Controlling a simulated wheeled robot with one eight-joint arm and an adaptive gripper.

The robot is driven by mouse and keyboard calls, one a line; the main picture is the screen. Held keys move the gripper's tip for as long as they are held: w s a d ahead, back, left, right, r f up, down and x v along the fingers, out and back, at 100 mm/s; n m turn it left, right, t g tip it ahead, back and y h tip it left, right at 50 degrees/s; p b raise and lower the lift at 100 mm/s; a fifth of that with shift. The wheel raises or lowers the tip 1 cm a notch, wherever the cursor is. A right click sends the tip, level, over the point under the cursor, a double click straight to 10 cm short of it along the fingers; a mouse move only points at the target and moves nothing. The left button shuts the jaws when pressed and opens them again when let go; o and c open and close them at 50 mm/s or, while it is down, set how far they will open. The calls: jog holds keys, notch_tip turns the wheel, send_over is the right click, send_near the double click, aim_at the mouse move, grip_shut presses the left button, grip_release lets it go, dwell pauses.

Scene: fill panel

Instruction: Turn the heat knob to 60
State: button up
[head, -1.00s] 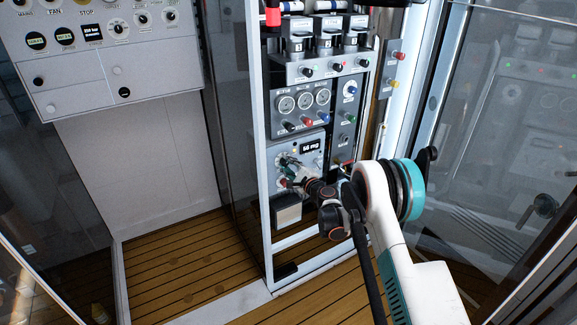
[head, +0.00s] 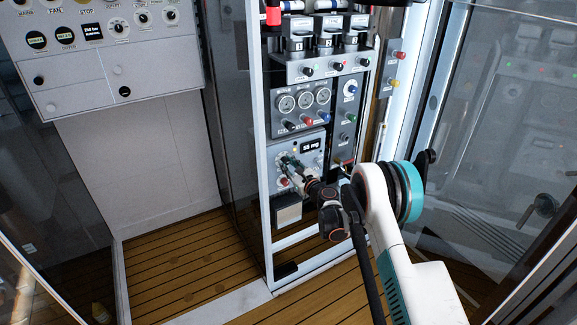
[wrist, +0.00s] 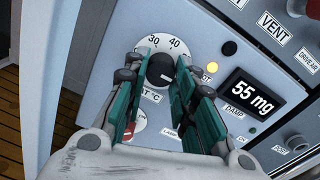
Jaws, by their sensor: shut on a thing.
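The heat knob (wrist: 158,73) is a black knob on a round white dial (wrist: 151,45), with 30 and 40 legible near its top and "°C" below. My gripper (wrist: 161,66) has its teal fingers on either side of the knob and is shut on it. The fingers hide much of the dial, including any 60 mark, so I cannot read the setting. In the head view my gripper (head: 288,165) reaches the grey lower panel from the right. The knob is mostly hidden there by the fingers.
A display (wrist: 253,93) reading 55 mg sits right of the knob, with a lit yellow lamp (wrist: 212,67) between. A red control (wrist: 133,127) is below left, close to the left finger. Gauges (head: 304,98) and small knobs are above, inside a white frame (head: 260,200).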

jog(key=shift+f, duration=0.1)
dwell(0.3)
jog(key=o, duration=1.1)
jog(key=shift+c, duration=0.2)
jog(key=shift+d, duration=0.1)
jog(key=v, duration=1.2)
